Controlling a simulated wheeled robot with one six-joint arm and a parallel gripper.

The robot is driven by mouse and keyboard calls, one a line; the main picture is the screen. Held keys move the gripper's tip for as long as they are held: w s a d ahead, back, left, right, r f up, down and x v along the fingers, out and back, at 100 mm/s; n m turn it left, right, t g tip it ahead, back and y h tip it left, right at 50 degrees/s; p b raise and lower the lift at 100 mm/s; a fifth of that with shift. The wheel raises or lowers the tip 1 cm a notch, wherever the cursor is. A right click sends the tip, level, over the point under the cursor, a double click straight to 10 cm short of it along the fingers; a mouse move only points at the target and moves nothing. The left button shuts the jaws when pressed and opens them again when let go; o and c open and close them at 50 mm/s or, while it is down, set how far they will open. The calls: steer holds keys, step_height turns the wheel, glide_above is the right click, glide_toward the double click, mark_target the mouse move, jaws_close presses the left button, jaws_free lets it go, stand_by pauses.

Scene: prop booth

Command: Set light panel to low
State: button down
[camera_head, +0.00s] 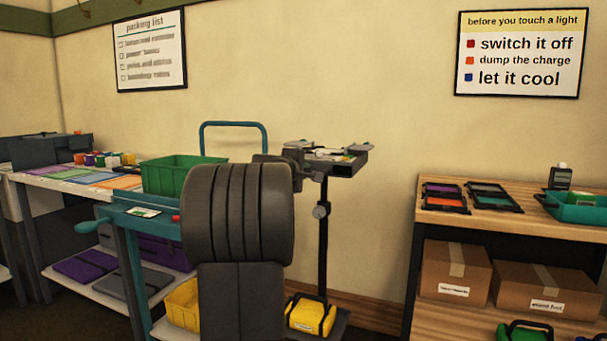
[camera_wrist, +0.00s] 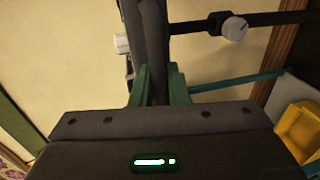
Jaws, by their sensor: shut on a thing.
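The light panel (camera_head: 345,163) sits nearly flat on top of a thin black stand (camera_head: 323,240), right of my dark arm. Small light-coloured parts show on its upper side, too small to read. In the wrist view, the panel (camera_wrist: 155,40) appears as a dark upright slab seen edge-on, with a pale knob (camera_wrist: 122,43) at its left. My gripper (camera_wrist: 159,78) has its green fingers on both sides of the slab's near edge and is shut on it. The panel's present light setting cannot be told.
A teal cart with a green crate (camera_head: 170,177) stands left of my arm. A yellow bag (camera_head: 311,316) lies at the stand's foot. A wooden shelf (camera_head: 490,214) with trays and boxes stands at the right. Bare wall (camera_head: 380,150) is behind the stand.

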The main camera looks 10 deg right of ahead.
steer(key=shift+f, duration=0.5)
steer(key=c, duration=1.5)
jaws_free()
steer(key=shift+r, duration=0.15)
steer(key=p+v, duration=0.1)
steer(key=v, duration=1.3)
steer(key=shift+w, duration=0.1)
